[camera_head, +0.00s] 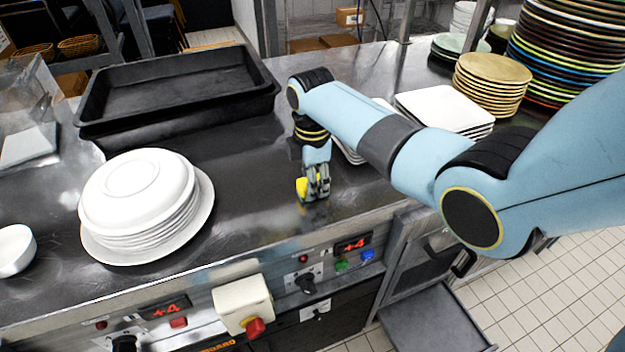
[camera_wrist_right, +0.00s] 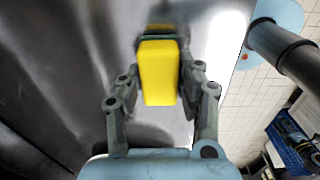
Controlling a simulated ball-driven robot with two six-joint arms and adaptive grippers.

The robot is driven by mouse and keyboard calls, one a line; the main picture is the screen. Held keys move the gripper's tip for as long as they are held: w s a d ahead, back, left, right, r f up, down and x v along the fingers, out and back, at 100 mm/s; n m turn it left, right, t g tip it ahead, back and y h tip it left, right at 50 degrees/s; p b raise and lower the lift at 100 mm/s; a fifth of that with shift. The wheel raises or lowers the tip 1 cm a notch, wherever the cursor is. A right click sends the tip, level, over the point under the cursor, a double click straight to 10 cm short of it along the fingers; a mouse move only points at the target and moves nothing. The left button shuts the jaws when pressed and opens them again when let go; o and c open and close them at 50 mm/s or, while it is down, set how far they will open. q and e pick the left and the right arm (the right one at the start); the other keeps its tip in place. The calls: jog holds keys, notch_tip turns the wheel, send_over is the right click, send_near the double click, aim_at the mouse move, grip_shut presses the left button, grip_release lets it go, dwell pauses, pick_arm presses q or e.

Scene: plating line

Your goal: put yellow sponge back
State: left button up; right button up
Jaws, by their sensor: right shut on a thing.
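The yellow sponge (camera_wrist_right: 160,75) sits between the two fingers of my right gripper (camera_wrist_right: 158,95), which is shut on it. In the head view, a small yellow part of the sponge (camera_head: 302,188) shows at the left side of the right gripper (camera_head: 316,194). The right gripper points down at the counter near its front edge. I cannot tell whether the sponge touches the counter. My left gripper is not in view.
A stack of white plates (camera_head: 203,218) stands on the left of the metal counter (camera_head: 250,225). Black trays (camera_head: 262,98) lie behind it. Square white plates (camera_head: 445,106) and tan plates (camera_head: 492,70) stand at the right. A control panel (camera_head: 242,300) runs below the front edge.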

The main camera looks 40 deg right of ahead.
jog(key=shift+f, duration=0.2)
jog(key=o, duration=1.1)
notch_tip(320, 180, up, 12)
jog(key=shift+s+r, duration=0.15)
jog(key=shift+r, duration=0.05)
